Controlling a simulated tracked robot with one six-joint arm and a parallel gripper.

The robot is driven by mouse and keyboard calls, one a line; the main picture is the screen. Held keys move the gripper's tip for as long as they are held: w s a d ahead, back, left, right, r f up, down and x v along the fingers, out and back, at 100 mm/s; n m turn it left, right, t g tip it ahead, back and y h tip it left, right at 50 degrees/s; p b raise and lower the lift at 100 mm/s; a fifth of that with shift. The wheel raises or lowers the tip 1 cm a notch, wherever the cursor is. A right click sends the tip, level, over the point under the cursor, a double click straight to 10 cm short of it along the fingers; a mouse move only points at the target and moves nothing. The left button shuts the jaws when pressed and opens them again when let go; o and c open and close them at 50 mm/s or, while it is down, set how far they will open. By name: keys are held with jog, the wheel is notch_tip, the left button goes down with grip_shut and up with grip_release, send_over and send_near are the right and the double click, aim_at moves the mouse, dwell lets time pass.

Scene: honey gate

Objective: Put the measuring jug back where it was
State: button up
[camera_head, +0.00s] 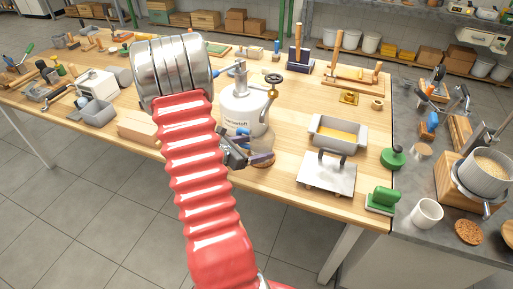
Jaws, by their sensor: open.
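A see-through vessel (262,144), which looks like the measuring jug, stands on the wooden table below the tap of the white tank (240,108); its outline is faint and partly hidden. A round brown mat (264,164) shows at its foot. My gripper (256,148) is open, with its dark fingers at the vessel. One finger shows in front of the mat and one farther back. I cannot tell whether they touch the vessel. The tap and its handwheel (273,79) are above and to the right of my gripper.
A green-handled block (383,201) is at the front edge. The grey counter holds a white mug (427,213), a cork mat (468,231) and a pot (486,174).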

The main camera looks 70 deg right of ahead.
jog(key=v, duration=1.2)
jog(key=shift+w, duration=0.1)
dwell(0.6)
jog(key=w+a+r+m+t+y, duration=0.3)
jog(key=a+r+t, duration=0.1)
jog(key=a, duration=1)
jog(key=w+a+r+m+t+y, duration=0.3)
jog(key=a+r, duration=0.4)
jog(key=a, duration=0.8)
jog(key=w+a+r+m+t+y, duration=0.3)
jog(key=a+r+m+t+y, duration=0.1)
jog(key=a, duration=1.1)
jog(key=shift+w+a+r+m+t+y, duration=0.25)
jog(key=shift+r+t+y, duration=0.25)
jog(key=shift+r+t, duration=0.55)
jog(key=shift+s+d+f, duration=0.1)
